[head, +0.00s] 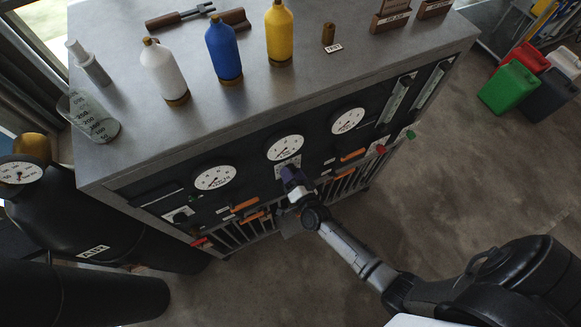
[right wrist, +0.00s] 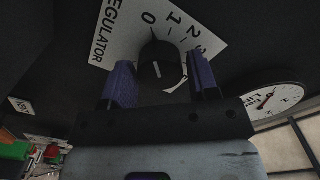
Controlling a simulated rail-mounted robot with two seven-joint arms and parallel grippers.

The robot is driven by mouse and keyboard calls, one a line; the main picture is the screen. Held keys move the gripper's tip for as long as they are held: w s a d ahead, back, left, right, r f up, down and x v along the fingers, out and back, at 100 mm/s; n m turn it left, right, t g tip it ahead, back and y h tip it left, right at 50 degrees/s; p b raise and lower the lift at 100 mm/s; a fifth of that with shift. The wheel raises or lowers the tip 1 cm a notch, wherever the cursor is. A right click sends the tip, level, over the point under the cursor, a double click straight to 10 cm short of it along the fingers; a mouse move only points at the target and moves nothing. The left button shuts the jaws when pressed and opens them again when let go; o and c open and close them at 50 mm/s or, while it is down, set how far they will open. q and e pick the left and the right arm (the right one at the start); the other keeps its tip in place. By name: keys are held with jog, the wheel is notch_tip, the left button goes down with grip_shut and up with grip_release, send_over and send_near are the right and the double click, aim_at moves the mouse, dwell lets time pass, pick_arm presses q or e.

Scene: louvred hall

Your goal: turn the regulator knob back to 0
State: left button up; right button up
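The regulator knob (right wrist: 162,65) is a dark cylinder on a white scale plate (right wrist: 118,32) marked REGULATOR, with 0, 1, 2 and more. A short white line on the knob's face stands nearly upright, leaning slightly to the 0 side; its exact reading is hard to tell. My right gripper (right wrist: 161,75) has its purple fingers on either side of the knob, open, with a gap visible at least on the right. In the head view my right gripper (head: 291,178) is at the cabinet front and hides the knob; the scale plate (head: 287,162) shows above it. My left gripper is not in view.
Round gauges sit on the panel, one (head: 285,147) above the plate. Orange handles (head: 245,205) flank the gripper. White (head: 163,72), blue (head: 223,50) and yellow (head: 279,33) bottles stand on the cabinet top (head: 200,125). Dark cylinders (head: 95,235) stand left.

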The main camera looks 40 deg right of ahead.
jog(key=o, duration=0.3)
jog(key=shift+s+a+r+p, duration=0.15)
jog(key=shift+s+p, duration=0.15)
jog(key=shift+s, duration=0.3)
jog(key=shift+s+a+p, duration=0.15)
jog(key=shift+s+p, duration=0.1)
jog(key=shift+s, duration=0.7)
jog(key=shift+s+a+p, duration=0.2)
jog(key=shift+s, duration=0.7)
jog(key=shift+s+a+p, duration=0.15)
jog(key=shift+s+p, duration=0.1)
jog(key=shift+s, duration=0.7)
jog(key=shift+s, duration=0.1)
